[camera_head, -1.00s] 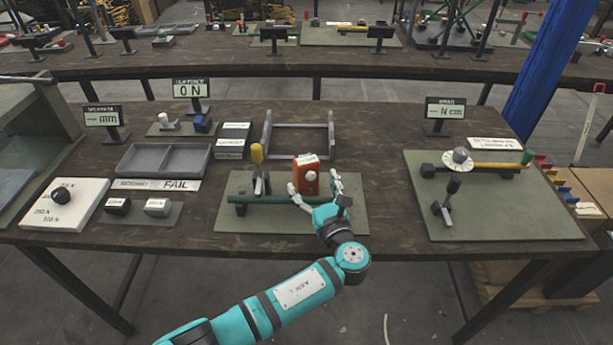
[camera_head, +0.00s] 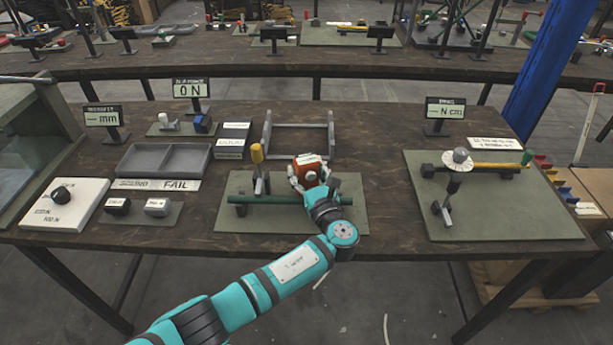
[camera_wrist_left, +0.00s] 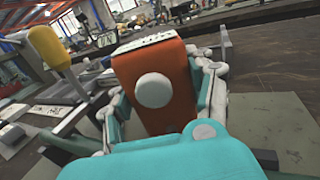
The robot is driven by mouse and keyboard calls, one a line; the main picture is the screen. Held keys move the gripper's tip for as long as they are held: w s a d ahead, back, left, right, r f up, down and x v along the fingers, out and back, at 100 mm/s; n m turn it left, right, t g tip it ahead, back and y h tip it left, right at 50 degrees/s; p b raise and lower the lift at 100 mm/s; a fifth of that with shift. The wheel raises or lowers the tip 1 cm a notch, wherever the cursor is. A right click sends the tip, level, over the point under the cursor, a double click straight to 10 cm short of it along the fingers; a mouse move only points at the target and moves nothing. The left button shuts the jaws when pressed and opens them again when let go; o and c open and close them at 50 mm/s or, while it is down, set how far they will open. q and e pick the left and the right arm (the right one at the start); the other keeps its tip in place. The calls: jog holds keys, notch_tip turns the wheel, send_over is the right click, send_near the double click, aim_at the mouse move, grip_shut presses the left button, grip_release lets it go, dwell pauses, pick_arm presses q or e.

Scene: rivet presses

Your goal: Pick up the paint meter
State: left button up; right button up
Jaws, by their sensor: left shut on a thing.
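The paint meter (camera_head: 307,164) is an orange-red block with a pale label on top and a round white knob on its front. It is at the middle of the table, at the back of a green mat. My left gripper (camera_head: 312,178) is shut on it, one finger on each side. In the left wrist view the meter (camera_wrist_left: 150,105) stands between the pale fingers, slightly tilted in the picture. Its lower part is hidden by my gripper, so I cannot tell whether it touches the mat. My right gripper is not in view.
A green bar (camera_head: 275,199) on supports lies just in front, with a yellow-handled upright (camera_head: 257,155) to the left. A grey frame (camera_head: 301,127) stands behind. A grey tray (camera_head: 163,160) is at left, and another mat (camera_head: 510,217) with a fixture is at right.

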pick_arm(q)
jog(key=c, duration=0.4)
jog(key=shift+r, duration=0.15)
notch_tip(320, 180, up, 8)
jog(key=shift+r, duration=0.2)
jog(key=shift+f, duration=4.15)
